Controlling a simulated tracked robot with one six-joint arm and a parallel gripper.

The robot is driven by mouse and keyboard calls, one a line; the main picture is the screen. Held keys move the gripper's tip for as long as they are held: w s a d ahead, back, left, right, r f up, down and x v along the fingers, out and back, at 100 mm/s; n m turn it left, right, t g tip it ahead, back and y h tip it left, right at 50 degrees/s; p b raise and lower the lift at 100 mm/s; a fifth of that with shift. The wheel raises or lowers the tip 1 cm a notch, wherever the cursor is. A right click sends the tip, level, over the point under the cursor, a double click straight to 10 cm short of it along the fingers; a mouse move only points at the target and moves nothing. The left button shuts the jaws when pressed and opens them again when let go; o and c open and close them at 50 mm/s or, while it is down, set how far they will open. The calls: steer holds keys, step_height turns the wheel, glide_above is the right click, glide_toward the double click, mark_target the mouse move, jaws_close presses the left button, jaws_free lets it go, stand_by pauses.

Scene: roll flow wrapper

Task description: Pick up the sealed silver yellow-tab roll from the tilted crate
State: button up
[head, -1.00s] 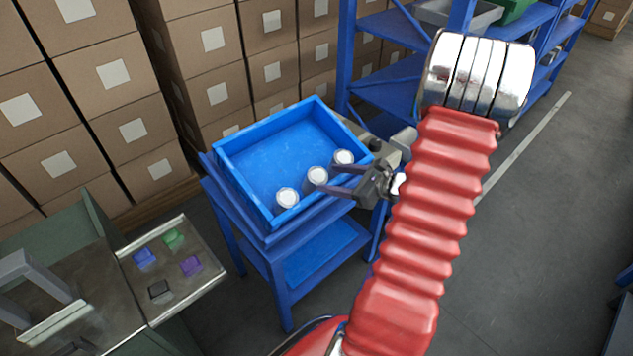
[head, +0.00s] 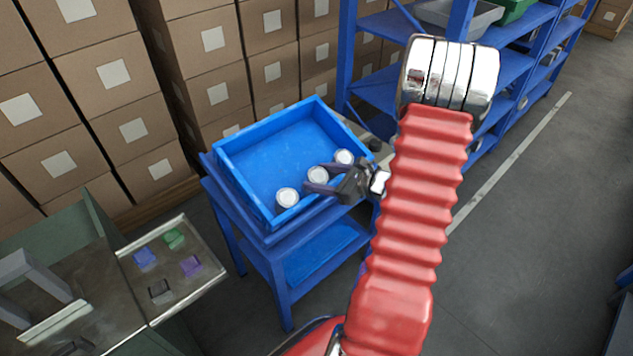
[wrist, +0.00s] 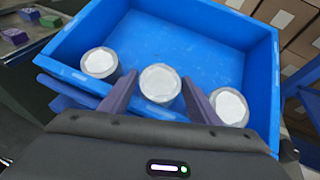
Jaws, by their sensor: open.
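Several silver-grey rolls with pale tops stand in the blue tilted crate (head: 240,140), along its lower edge. In the head view they are a left roll (head: 287,198), a middle roll (head: 318,176) and a right roll (head: 344,158). My gripper (head: 315,178) is open at the middle roll. In the wrist view its dark fingers (wrist: 160,100) stand on either side of the middle roll (wrist: 160,83), with the left roll (wrist: 99,63) and right roll (wrist: 229,107) outside them. No yellow tab is visible on any roll. The lower sides of the rolls are partly hidden.
The crate rests on a blue stand (head: 290,265). A metal tray (head: 185,290) with small coloured blocks is at the left. Stacked cardboard boxes (head: 130,130) stand behind, and blue shelving (head: 375,60) is at the back right. The upper crate floor is clear.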

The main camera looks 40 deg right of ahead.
steer(key=shift+c, duration=0.2)
steer(key=c, duration=1)
steer(key=shift+r, duration=0.1)
step_height(320, 180, up, 10)
stand_by(0.6)
stand_by(0.4)
